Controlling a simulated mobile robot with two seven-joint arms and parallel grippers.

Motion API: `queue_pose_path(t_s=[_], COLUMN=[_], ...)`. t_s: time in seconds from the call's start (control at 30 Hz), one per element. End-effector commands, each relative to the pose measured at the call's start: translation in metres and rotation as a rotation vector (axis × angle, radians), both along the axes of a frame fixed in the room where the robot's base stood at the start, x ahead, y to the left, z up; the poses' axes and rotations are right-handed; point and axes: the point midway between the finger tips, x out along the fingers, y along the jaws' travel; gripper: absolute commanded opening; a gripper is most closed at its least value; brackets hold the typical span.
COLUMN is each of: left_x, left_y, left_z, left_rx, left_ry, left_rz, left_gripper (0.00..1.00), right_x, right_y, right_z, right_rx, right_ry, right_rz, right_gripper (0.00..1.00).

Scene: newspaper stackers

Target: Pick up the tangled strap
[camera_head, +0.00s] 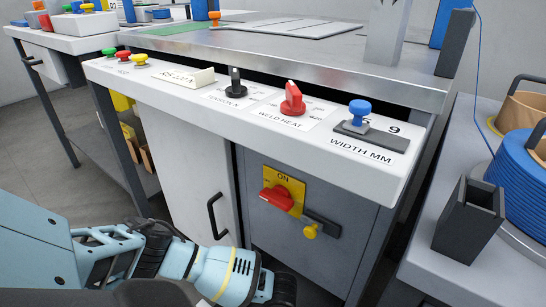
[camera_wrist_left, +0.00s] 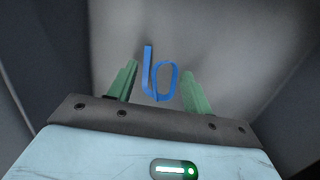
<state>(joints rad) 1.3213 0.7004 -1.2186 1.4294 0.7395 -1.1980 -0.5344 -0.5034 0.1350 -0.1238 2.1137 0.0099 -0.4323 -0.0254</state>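The tangled strap (camera_wrist_left: 158,80) is a bright blue loop with one straight end standing up beside it. It shows in the left wrist view against a grey surface, between the green fingers in the picture. My left gripper (camera_wrist_left: 159,68) is open, with a gap on each side of the strap; how far the strap lies beyond the fingertips I cannot tell. In the head view my left arm reaches in low from the left, its dark wrist end at the bottom edge, and its fingers are hidden. The strap does not show there. My right gripper is not in view.
A machine's white control panel (camera_head: 180,92) carries buttons, a red knob (camera_head: 293,100) and a blue-knobbed slider (camera_head: 359,113). Below are a red ON switch (camera_head: 277,198) and a black door handle (camera_head: 217,216). A right-hand table holds a dark open box (camera_head: 468,220) and a blue coil (camera_head: 523,180).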

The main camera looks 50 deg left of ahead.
Motion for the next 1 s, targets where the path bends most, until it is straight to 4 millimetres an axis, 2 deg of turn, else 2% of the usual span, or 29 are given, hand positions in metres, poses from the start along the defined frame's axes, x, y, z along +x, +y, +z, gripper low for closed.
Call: queue_pose_path(t_s=[0.03,0.27,0.57,0.67,1.0], left_x=[0.000,0.000,0.000,0.000,0.001], left_y=[0.000,0.000,0.000,0.000,0.000], left_z=[0.000,0.000,0.005,0.018,0.082], left_rx=[0.000,0.000,-0.001,-0.002,0.000], left_ry=[0.000,0.000,0.000,-0.001,-0.003], left_rz=[0.000,0.000,-0.001,0.000,0.001], left_gripper=[0.43,0.15,0.14,0.14,0.14], right_x=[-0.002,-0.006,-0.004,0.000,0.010], right_y=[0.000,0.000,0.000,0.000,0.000], right_z=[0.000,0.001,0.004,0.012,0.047], right_rx=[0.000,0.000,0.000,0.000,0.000], right_ry=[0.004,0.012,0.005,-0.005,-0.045], right_rz=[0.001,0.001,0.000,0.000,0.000], right_gripper=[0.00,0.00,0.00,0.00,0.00])
